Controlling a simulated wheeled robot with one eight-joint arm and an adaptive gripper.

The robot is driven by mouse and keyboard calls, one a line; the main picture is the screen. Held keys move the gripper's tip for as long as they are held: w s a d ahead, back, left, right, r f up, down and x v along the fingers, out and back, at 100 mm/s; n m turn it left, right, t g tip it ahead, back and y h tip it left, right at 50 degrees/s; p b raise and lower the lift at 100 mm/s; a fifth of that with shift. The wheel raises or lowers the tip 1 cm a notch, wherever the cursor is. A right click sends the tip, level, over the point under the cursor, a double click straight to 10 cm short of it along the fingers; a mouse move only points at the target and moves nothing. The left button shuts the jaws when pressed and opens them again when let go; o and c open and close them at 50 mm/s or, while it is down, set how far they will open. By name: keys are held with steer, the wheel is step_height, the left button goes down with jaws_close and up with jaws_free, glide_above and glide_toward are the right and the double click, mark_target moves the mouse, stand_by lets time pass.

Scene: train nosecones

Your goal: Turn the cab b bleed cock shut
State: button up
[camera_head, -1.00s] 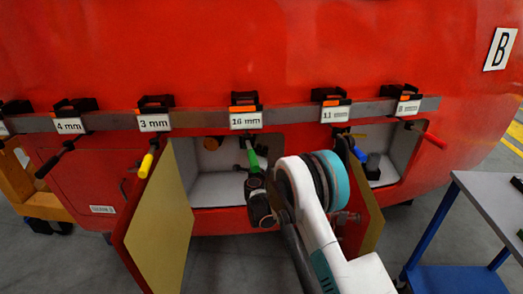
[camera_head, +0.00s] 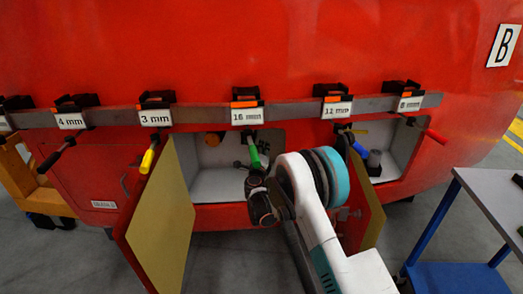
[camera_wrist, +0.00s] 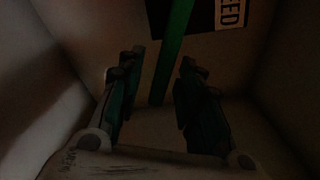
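A white label ending in "EED" (camera_wrist: 230,13) sits on a black plate (camera_wrist: 203,18) on the compartment's back wall in the wrist view. A green bar (camera_wrist: 173,48) runs down in front of the plate; I cannot tell whether it is the cock's lever or a tool handle. My gripper (camera_wrist: 156,75) is open, its fingers either side of the bar's lower end, with gaps. In the head view a small dark fitting (camera_head: 238,165) shows in the left open compartment (camera_head: 212,186), partly hidden. My wrist hides the fingertips there.
A rail (camera_head: 190,116) above holds several hanging tools, including a green-handled one (camera_head: 254,157) close to my wrist and a yellow-handled one (camera_head: 148,160). Open door panels (camera_head: 162,225) stand left and right (camera_head: 367,205) of my arm. A grey table (camera_head: 490,205) stands at right.

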steer(key=s, duration=1.1)
steer(key=shift+s+a, duration=0.2)
steer(key=shift+s, duration=0.05)
